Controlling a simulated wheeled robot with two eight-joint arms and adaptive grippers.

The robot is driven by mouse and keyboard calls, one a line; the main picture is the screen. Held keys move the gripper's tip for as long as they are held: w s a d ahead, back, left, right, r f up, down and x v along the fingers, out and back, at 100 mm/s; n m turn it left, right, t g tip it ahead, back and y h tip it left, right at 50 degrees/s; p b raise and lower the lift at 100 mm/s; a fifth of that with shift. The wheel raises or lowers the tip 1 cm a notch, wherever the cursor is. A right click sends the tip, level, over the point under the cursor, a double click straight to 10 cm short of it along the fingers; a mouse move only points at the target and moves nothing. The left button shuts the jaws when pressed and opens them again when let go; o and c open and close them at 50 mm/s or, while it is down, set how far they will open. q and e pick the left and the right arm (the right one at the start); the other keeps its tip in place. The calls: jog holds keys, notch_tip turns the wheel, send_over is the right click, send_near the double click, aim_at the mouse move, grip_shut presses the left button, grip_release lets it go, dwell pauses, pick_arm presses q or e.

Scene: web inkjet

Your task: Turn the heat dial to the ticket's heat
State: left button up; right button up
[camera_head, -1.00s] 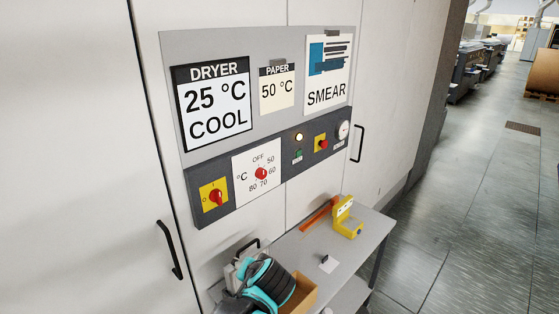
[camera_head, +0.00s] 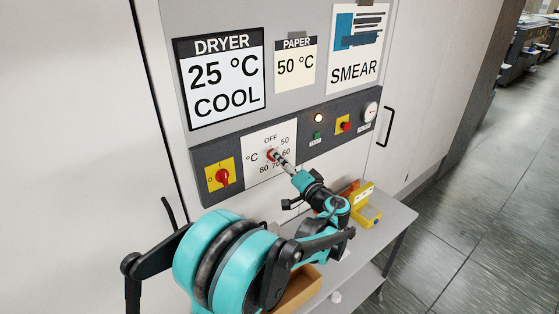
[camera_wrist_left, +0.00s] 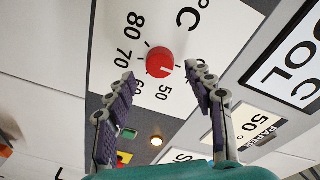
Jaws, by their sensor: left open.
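The heat dial is a red round knob (camera_head: 270,154) on a white plate (camera_head: 254,177) marked OFF, 50, 60, 70, 80 and °C. In the left wrist view the knob (camera_wrist_left: 160,62) has a white mark that faces roughly toward the 50. The ticket (camera_head: 295,64) above reads PAPER 50 °C. My left gripper (camera_head: 280,159) is at the dial. In the left wrist view its open fingers (camera_wrist_left: 160,73) stand on either side of the knob, with gaps visible. The fingers hide the 60 and OFF marks there. My right gripper is not in view.
A red switch on a yellow plate (camera_head: 222,177) is left of the dial. A lamp (camera_head: 318,118), green button (camera_head: 317,135), red button (camera_head: 346,127) and gauge (camera_head: 371,109) lie right. Below, a grey shelf (camera_head: 395,220) carries a yellow device (camera_head: 368,212) and cardboard box (camera_head: 303,288).

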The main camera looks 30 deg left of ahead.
pick_arm(q)
jog(key=x, duration=0.2)
jog(key=shift+w+a, duration=0.15)
jog(key=shift+a, duration=0.1)
jog(key=c, duration=1.2)
jog(key=shift+o, duration=0.2)
jog(key=shift+m, duration=0.4)
jog(key=m, duration=0.5)
jog(key=m+g+p, duration=0.1)
jog(key=m, duration=0.4)
jog(key=shift+h, duration=0.3)
jog(key=shift+m, duration=0.3)
